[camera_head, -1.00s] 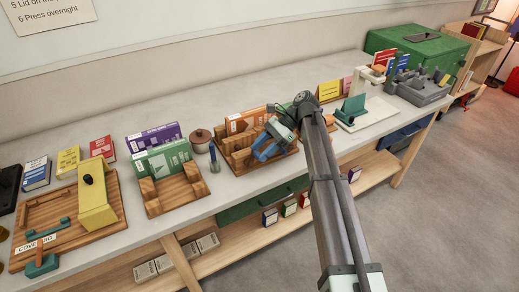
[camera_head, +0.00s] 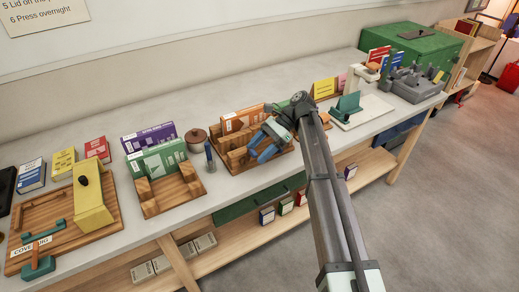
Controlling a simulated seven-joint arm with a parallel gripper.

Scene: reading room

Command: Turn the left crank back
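I cannot make out for sure which part is the left crank. A teal handle-like piece (camera_head: 38,268) with a reddish-brown upright stands at the front of the left wooden board (camera_head: 108,232), beside a "COVERING" label. Another teal bar (camera_head: 58,228) lies just behind it. My gripper (camera_head: 260,147), with blue fingers, is far to the right of these, over the middle wooden stand (camera_head: 240,167) that holds an orange book. The fingers point down and left. Their gap is too small to judge, and the gripper and arm hide part of the stand.
A yellow block (camera_head: 92,205) with a black knob stands on the left board. A wooden holder (camera_head: 172,193) with green and purple books and a brown lidded pot (camera_head: 196,140) stand between. A white board (camera_head: 365,110) with a teal piece lies right. The bench's front strip is mostly clear.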

